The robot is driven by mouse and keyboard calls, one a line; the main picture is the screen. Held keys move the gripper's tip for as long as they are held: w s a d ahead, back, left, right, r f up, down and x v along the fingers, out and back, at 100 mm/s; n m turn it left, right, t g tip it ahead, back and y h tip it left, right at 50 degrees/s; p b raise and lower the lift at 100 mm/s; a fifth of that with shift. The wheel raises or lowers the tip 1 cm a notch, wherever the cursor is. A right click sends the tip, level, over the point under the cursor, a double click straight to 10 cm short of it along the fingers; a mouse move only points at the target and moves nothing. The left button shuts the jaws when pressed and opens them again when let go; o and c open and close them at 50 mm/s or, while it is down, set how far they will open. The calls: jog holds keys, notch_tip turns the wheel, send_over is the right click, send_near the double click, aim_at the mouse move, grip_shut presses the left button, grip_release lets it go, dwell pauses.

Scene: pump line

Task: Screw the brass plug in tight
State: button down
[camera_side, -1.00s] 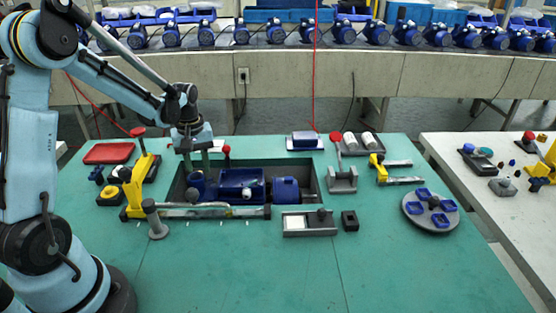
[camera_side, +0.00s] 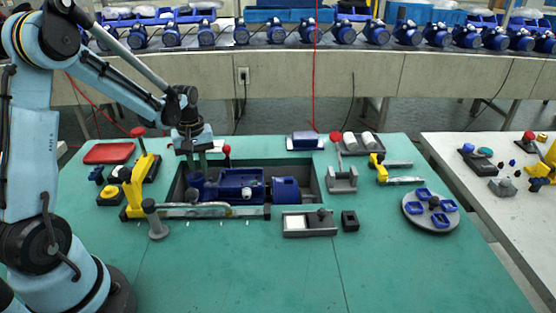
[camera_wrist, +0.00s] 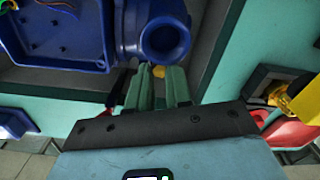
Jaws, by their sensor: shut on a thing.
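The blue pump (camera_side: 238,186) lies in the recess of the green table, and its open box (camera_wrist: 65,30) with wires inside shows in the wrist view. A round blue port (camera_wrist: 164,41) stands at the pump's end. My gripper (camera_wrist: 158,76) is just beside this port, its pale green fingers shut on a small brass-coloured piece, seemingly the brass plug (camera_wrist: 159,71). Most of the plug is hidden by the fingers. I cannot tell whether it touches the port. In the side view my gripper (camera_side: 189,161) is above the recess's left end, where the plug is too small to see.
A yellow clamp (camera_side: 137,185) and a grey bar (camera_side: 212,211) border the recess at left and front. A red tray (camera_side: 109,153) lies at the back left. A round grey carousel (camera_side: 431,211) with blue parts stands at right. The front of the table is clear.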

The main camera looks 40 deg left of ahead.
jog(key=m, duration=0.7)
jog(key=c, duration=1.2)
grip_release()
jog(key=shift+c, duration=0.2)
jog(key=shift+r, duration=0.1)
jog(key=shift+r, duration=2.15)
